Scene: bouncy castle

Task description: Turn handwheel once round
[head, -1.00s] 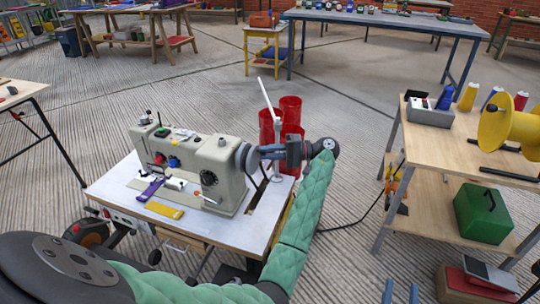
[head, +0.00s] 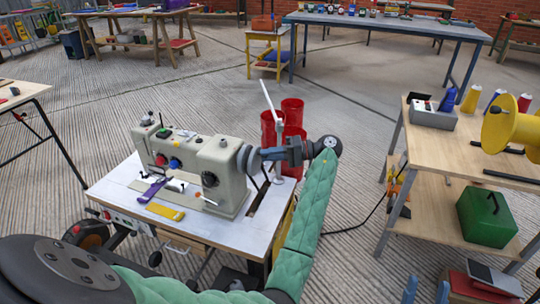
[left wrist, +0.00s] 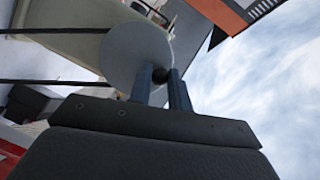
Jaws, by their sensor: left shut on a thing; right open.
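A beige sewing machine (head: 200,160) stands on a white-topped table (head: 120,182). Its round grey handwheel (head: 246,160) is at the machine's right end. In the left wrist view the handwheel (left wrist: 130,45) is a pale disc with a small dark knob (left wrist: 160,75) near its edge. My left gripper (head: 264,154) reaches the wheel from the right. Its blue fingers (left wrist: 161,84) are on either side of the knob, shut on it. My right gripper (head: 427,291) shows only as two blue fingertips, apart and empty, at the bottom edge of the head view.
Red cylinders (head: 291,125) and a white rod (head: 270,100) stand just behind my left gripper. A wooden shelf table (head: 450,150) with spools and a green box (head: 486,217) is on the right. Purple and yellow items lie before the machine. The floor between the tables is open.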

